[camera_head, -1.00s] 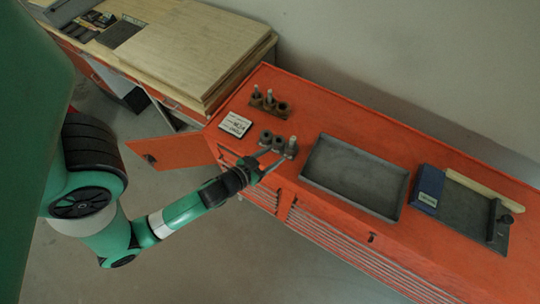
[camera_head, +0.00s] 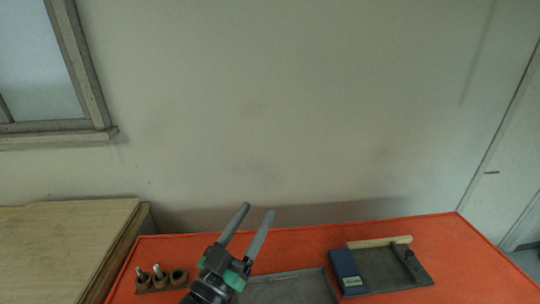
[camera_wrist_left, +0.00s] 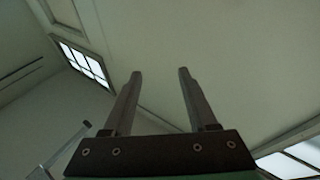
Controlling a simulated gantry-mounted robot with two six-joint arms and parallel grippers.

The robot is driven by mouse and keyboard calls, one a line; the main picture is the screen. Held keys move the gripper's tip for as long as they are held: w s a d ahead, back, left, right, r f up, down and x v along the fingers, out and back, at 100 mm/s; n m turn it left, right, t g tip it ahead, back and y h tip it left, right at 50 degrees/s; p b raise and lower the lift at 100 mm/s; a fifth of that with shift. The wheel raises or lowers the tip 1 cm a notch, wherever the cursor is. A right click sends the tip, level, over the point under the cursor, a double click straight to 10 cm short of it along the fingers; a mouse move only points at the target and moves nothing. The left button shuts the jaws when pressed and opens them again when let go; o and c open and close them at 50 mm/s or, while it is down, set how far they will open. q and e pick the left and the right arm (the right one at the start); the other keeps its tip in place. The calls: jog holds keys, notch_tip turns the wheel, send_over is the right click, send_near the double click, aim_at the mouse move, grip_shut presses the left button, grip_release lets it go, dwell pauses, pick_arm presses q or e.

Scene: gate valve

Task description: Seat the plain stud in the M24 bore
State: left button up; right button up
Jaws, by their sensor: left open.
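My left gripper (camera_head: 258,210) is raised above the orange bench, fingers pointing up and apart, with nothing between them. The left wrist view shows the same open, empty fingers (camera_wrist_left: 160,74) against wall and ceiling. A brown block with round sockets (camera_head: 160,282) stands at the bench's left, left of the gripper. Light pins stand upright in two sockets; the right socket looks empty. I cannot tell which pin is the plain stud or which socket is M24. The second socket block is not visible now. My right gripper is not in view.
A grey tray (camera_head: 325,289) lies right of my left gripper, partly cut off. Farther right are a blue box (camera_head: 346,272), a dark plate (camera_head: 378,276), a wooden strip (camera_head: 372,243) and a dark tool (camera_head: 409,257). Wooden boards (camera_head: 60,245) are at left; a wall stands behind.

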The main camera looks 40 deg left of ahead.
pick_arm(q)
jog(key=s+d+r+m+t+h, duration=0.1)
jog(key=s+d+r+t+h, duration=0.1)
jog(key=r, duration=0.7)
jog(key=s+d+r+m+t+h, duration=0.2)
jog(key=d+r, duration=0.3)
jog(key=r, duration=0.4)
jog(key=s+d+r+m+t+h, duration=0.2)
jog(key=d+r+h, duration=0.1)
jog(key=r, duration=0.6)
jog(key=shift+s+d+t+h, duration=0.3)
jog(key=shift+s+d+t, duration=0.1)
jog(key=shift+d, duration=0.05)
